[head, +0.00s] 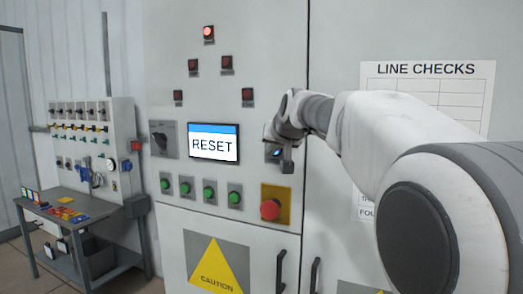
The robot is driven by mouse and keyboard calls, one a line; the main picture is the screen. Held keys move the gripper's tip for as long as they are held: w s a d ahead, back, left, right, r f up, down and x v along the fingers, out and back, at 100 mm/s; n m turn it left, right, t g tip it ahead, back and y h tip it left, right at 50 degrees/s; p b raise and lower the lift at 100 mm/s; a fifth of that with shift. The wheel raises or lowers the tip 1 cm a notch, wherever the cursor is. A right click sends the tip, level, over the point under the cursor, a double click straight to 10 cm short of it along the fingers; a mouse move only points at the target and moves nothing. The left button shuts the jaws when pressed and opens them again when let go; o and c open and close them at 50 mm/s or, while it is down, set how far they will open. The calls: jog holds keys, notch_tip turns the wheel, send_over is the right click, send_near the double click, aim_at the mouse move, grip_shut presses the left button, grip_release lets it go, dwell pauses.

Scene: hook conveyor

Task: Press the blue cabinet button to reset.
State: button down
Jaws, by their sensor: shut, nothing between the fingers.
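The blue cabinet button (277,152) is on the front of the white cabinet, right of the display, and only a small blue part of it shows. My gripper (287,166) is shut and empty in front of it and covers most of it. I cannot tell whether the fingertips touch the button. The display (214,143) reads RESET under a blue band.
A red emergency button (270,209) on a yellow plate sits just below my gripper. Several green buttons (208,192) are lower left, and a rotary switch (162,139) is left of the display. One top lamp (208,33) glows red. A workbench (85,210) stands at left.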

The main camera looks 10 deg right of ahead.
jog(key=shift+w+d, duration=0.25)
jog(key=shift+w, duration=0.1)
dwell(0.8)
jog(key=shift+s, duration=0.1)
jog(key=shift+s+a, duration=0.5)
jog(key=shift+s, duration=0.1)
jog(key=s+a+b, duration=0.1)
jog(key=s, duration=0.1)
jog(key=s+a+b, duration=0.1)
jog(key=s+a, duration=0.1)
dwell(0.7)
dwell(0.4)
jog(key=s+f+n+g, duration=0.1)
jog(key=s+f+g, duration=0.2)
jog(key=s+f, duration=0.9)
jog(key=s+f+n+g, duration=0.1)
jog(key=s+f+g, duration=0.2)
jog(key=s+f, duration=1)
jog(key=s, duration=0.8)
jog(key=shift+s+d+g, duration=0.3)
jog(key=shift+d+g, duration=0.05)
jog(key=shift+g, duration=0.05)
